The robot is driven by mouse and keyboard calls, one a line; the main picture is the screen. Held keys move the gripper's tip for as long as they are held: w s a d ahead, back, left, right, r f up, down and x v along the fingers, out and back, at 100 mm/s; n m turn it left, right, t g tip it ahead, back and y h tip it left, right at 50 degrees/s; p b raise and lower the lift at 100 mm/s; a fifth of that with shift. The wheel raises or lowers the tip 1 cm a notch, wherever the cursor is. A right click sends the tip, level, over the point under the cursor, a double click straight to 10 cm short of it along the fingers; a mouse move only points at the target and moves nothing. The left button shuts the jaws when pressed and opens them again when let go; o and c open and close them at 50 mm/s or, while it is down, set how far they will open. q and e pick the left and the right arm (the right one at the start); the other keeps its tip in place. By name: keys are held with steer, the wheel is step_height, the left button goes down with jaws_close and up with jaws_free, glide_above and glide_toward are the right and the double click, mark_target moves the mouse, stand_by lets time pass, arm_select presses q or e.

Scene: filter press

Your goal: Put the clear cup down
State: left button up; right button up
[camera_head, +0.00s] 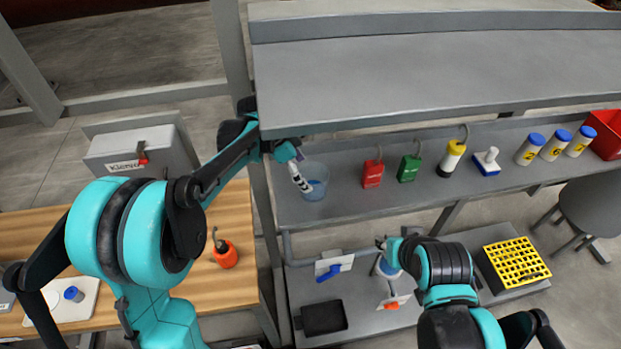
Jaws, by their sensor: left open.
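The clear cup (318,187) stands upright on the left end of the grey middle shelf (345,203). It is see-through, with a bluish patch showing low in it. My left gripper (302,180) reaches in from the left under the upper shelf. Its fingers are open and overlap the cup's left side in the picture; I cannot tell whether they touch it. My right gripper (383,246) is lower, over the bottom shelf, beside a blue and white round thing (388,268) partly hidden by my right arm. Its fingers are too small to read.
The upper shelf (420,85) hangs close above. A yellow rack (515,268) and black tray (323,317) are below.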

arm_select(q)
steer(key=s+a+r+n+t+y, duration=0.25)
steer(key=s+a+r+n, duration=0.6)
steer(key=s, duration=0.45)
steer(key=s+a+f+n+t+y, duration=0.2)
steer(key=s+a+n, duration=0.4)
steer(key=s, duration=0.4)
step_height(320, 180, down, 2)
steer(key=shift+s+a+f+n+t+p, duration=0.1)
steer(key=shift+s+a+n+t+p, duration=0.25)
steer(key=shift+n+t, duration=0.4)
steer(key=shift+f+b, duration=2.8)
steer(key=shift+b, duration=0.1)
